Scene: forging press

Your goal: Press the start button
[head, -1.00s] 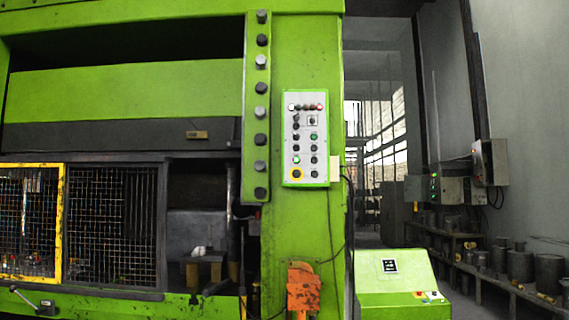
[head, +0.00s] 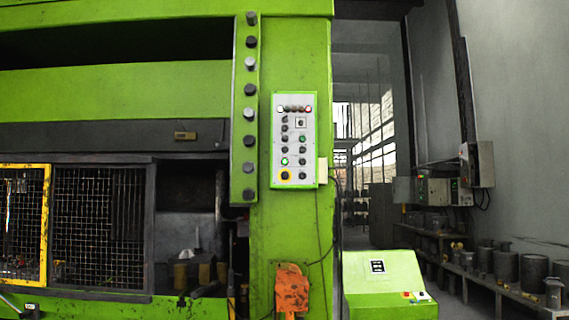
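A pale control panel (head: 294,140) is mounted on the green column of the press (head: 262,230). It carries two columns of dark buttons, with a row of small lamps at the top. The labels are too small to read, so I cannot tell which is the start button. Neither of my grippers is in view.
A low green console (head: 388,285) with a few small buttons stands right of the column. An orange part (head: 291,290) sits at the column's foot. Mesh guards (head: 98,225) close the press at left. A bench (head: 480,280) with dark cylinders runs along the right wall.

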